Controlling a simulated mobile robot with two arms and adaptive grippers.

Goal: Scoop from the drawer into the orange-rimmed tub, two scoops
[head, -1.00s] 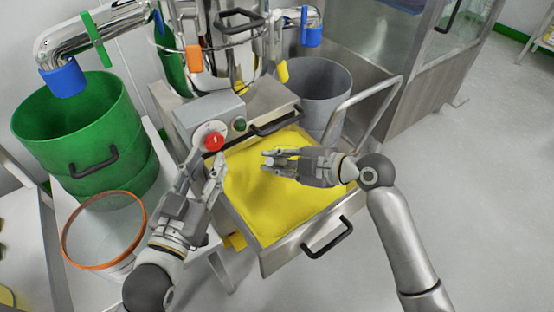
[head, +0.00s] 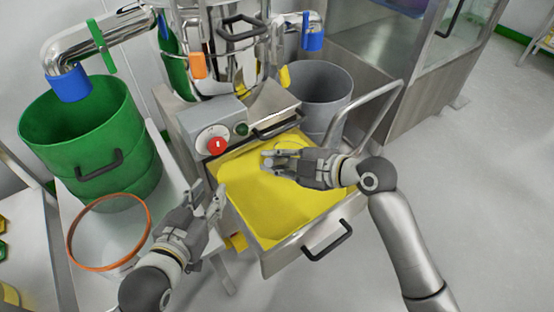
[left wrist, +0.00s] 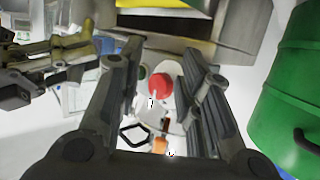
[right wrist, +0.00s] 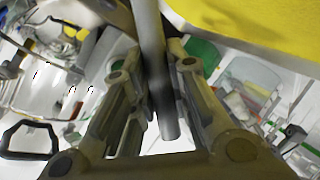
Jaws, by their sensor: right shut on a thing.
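The open steel drawer (head: 300,238) holds a bed of yellow powder (head: 265,200). My right gripper (head: 272,162) is low over the far part of the powder. It is shut on a grey cylindrical handle (right wrist: 152,50), which I take to be the scoop's; the scoop's bowl is hard to make out in the head view. The orange-rimmed tub (head: 110,228) stands to the left on a white surface, its mouth open upward; no yellow shows inside. My left gripper (head: 211,198) is open and empty, left of the drawer's near-left side. Its fingers stand apart in the left wrist view (left wrist: 155,100).
A green drum (head: 90,130) stands behind the tub. A control box with a red knob (head: 216,146) sits behind the drawer. A grey bin (head: 318,95) and a bent steel rail (head: 362,105) stand behind and right. Open floor lies to the right.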

